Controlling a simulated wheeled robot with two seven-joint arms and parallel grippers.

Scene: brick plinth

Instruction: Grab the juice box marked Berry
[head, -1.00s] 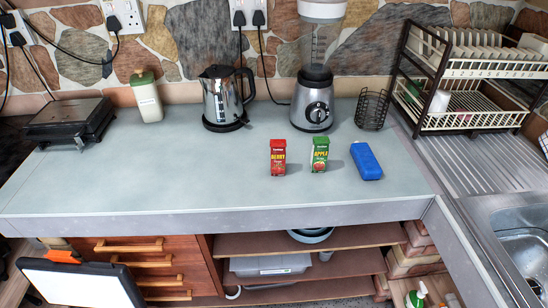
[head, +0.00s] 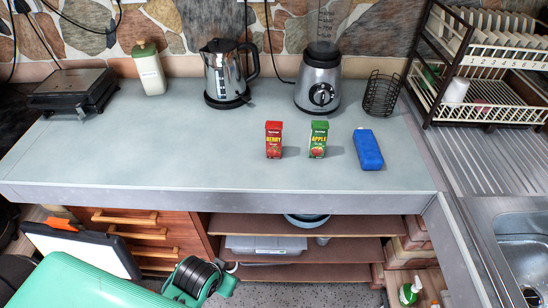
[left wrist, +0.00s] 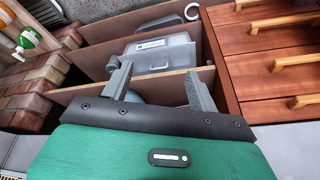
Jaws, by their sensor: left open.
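The red juice box marked Berry (head: 274,140) stands upright on the grey worktop, near its middle. A green juice box marked Apple (head: 318,139) stands just right of it, with a small gap. A blue box-like item (head: 367,149) lies to the right of both. My left gripper (left wrist: 160,88) is open and empty in the left wrist view, facing the shelves and drawers under the worktop. In the head view only my green left arm shows at the lower left, below the worktop's front edge. My right gripper is not in view.
A kettle (head: 226,75), a blender (head: 318,80) and a wire basket (head: 381,94) stand behind the boxes. A dish rack (head: 480,75) is at right. The worktop's front edge (head: 220,201) lies between my arm and the boxes.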

